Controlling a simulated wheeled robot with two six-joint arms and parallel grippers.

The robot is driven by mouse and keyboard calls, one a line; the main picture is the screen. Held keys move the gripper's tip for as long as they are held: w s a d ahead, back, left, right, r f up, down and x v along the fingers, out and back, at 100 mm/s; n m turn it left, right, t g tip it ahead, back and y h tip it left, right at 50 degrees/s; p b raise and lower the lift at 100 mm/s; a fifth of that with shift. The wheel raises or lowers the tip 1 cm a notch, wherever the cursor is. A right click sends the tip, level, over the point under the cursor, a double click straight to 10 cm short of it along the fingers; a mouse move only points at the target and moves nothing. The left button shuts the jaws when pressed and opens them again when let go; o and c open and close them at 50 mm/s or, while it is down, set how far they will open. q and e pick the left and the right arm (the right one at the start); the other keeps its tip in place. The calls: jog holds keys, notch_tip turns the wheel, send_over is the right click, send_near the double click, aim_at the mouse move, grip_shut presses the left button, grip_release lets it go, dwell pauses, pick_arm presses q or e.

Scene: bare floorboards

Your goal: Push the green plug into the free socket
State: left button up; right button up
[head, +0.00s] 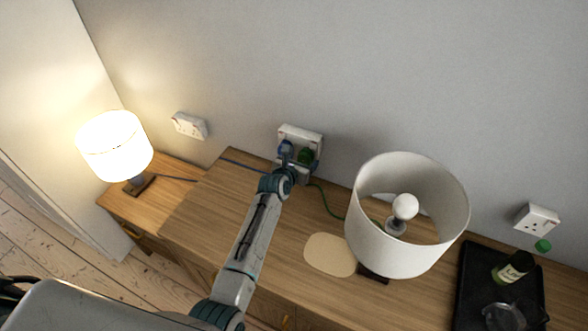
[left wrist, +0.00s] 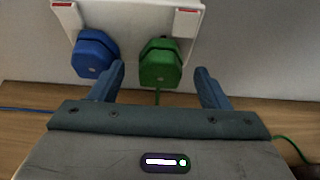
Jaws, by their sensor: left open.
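The double socket (head: 301,131) is on the wall behind the dresser; its lower edge shows at the top of the left wrist view (left wrist: 130,18). The blue plug (left wrist: 95,53) sits at its left half. The green plug (left wrist: 160,63) is at its right half, against or just in front of the plate; I cannot tell how far in it is. My left gripper (head: 297,167) is open, its fingers either side of the green plug with gaps showing. The left finger is close to the blue plug. The green cord (head: 327,203) runs right towards the unlit lamp. My right gripper is out of view.
The unlit lamp (head: 410,215) stands right of my left arm, near a beige mat (head: 330,254). A lit lamp (head: 114,146) stands left. Other wall sockets are left (head: 190,125) and right (head: 537,218). A black tray (head: 474,282) holds a bottle (head: 512,268) and a glass.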

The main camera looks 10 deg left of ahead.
pick_arm(q)
jog(key=b+v, duration=0.1)
jog(key=v, duration=0.7)
jog(key=shift+s+r+b, duration=0.15)
jog(key=shift+s+b, duration=0.15)
jog(key=shift+b, duration=0.1)
